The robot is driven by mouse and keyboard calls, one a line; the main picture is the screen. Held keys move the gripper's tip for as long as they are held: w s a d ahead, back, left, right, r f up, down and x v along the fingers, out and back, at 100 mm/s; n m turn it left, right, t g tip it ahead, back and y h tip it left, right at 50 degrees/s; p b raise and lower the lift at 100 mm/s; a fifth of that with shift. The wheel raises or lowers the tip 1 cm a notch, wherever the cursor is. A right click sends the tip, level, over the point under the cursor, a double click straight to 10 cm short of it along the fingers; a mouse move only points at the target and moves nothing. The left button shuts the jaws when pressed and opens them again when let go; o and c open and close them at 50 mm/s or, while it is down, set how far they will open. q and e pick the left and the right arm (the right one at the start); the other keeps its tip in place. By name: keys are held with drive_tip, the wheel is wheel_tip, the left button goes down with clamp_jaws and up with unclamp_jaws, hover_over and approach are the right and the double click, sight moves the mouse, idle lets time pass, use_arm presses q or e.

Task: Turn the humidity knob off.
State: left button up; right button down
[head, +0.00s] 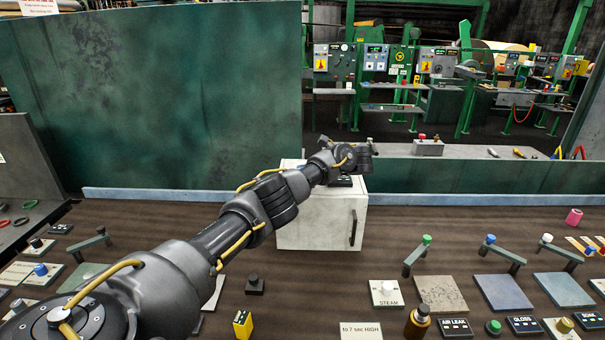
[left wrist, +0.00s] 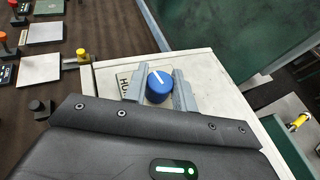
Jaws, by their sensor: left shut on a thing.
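The humidity knob (left wrist: 158,87) is a round blue knob with a white pointer line, on top of a white box (left wrist: 107,80). A label beside it reads "HU...", the rest hidden by a finger. My left gripper (left wrist: 157,84) is shut on the knob, one grey finger on each side of it. In the head view the white box (head: 312,225) stands at the back middle of the brown table, and my left gripper (head: 345,160) is over its top. The knob is mostly hidden by the arm there. My right gripper is in neither view.
A low blue-grey rail (head: 420,198) runs behind the box. A STEAM button plate (head: 386,299), levers with coloured knobs (head: 417,254) and several grey pads (head: 502,292) fill the right front. Bare table lies right of the box.

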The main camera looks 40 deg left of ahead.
use_arm(q)
drive_tip(key=shift+a+f+n+g, duration=0.1)
drive_tip(key=shift+n+g, duration=0.3)
drive_tip(key=shift+g, duration=0.1)
drive_tip(key=o, duration=1)
drive_tip(key=shift+a, duration=0.1)
drive_tip(key=b+v, duration=0.3)
drive_tip(key=v, duration=0.6)
drive_tip(key=shift+d, duration=0.25)
drive_tip(key=shift+w+d+r+b, duration=0.15)
drive_tip(key=shift+d+r+b, duration=0.3)
drive_tip(key=shift+d, duration=0.1)
